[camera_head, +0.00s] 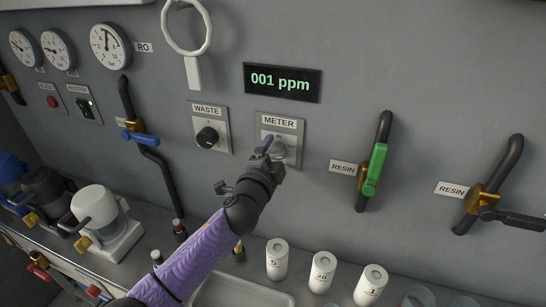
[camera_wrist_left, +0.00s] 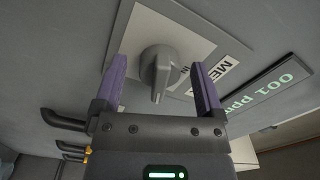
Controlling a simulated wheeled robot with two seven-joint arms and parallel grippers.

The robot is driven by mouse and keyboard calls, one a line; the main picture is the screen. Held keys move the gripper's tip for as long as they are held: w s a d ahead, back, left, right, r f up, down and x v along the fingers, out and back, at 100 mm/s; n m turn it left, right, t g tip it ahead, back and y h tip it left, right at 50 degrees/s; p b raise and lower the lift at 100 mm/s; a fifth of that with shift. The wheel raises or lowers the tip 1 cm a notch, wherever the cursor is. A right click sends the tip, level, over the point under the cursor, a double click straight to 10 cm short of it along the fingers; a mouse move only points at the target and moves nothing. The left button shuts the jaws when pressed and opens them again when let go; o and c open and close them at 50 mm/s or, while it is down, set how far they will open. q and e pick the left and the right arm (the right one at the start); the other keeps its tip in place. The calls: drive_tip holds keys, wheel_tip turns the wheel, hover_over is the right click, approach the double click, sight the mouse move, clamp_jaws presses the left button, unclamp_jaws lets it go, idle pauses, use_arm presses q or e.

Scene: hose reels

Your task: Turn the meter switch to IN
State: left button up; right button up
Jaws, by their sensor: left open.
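The meter switch (camera_wrist_left: 158,72) is a grey knob on a light plate (camera_head: 293,133) under the METER label (camera_head: 279,121). In the left wrist view its pointer aims toward the bottom of the picture. An IN mark (camera_wrist_left: 185,68) sits beside the knob there. My left gripper (camera_head: 272,152) is in front of the switch and partly hides it in the head view. In the left wrist view its purple fingers (camera_wrist_left: 158,88) are open, one on each side of the knob, with gaps to it. My right gripper is not in view.
A display (camera_head: 282,82) above reads 001 ppm. The black WASTE knob (camera_head: 207,137) is left of the meter plate. A green-handled valve (camera_head: 376,168) is to the right. White canisters (camera_head: 322,270) stand on the counter below. A white ring (camera_head: 187,28) hangs above.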

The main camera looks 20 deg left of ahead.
use_arm(q)
drive_tip(key=c, duration=0.4)
clamp_jaws()
drive_tip(key=shift+n, duration=0.4)
drive_tip(key=shift+d+n, duration=0.1)
drive_tip(key=shift+n, duration=1)
drive_tip(key=n+p, duration=0.1)
drive_tip(key=n, duration=0.2)
drive_tip(key=shift+n, duration=0.4)
drive_tip(key=n+p, duration=0.1)
drive_tip(key=n, duration=0.3)
drive_tip(key=shift+f+n+p, duration=0.1)
drive_tip(key=shift+n+p, duration=0.5)
drive_tip(key=shift+n, duration=0.9)
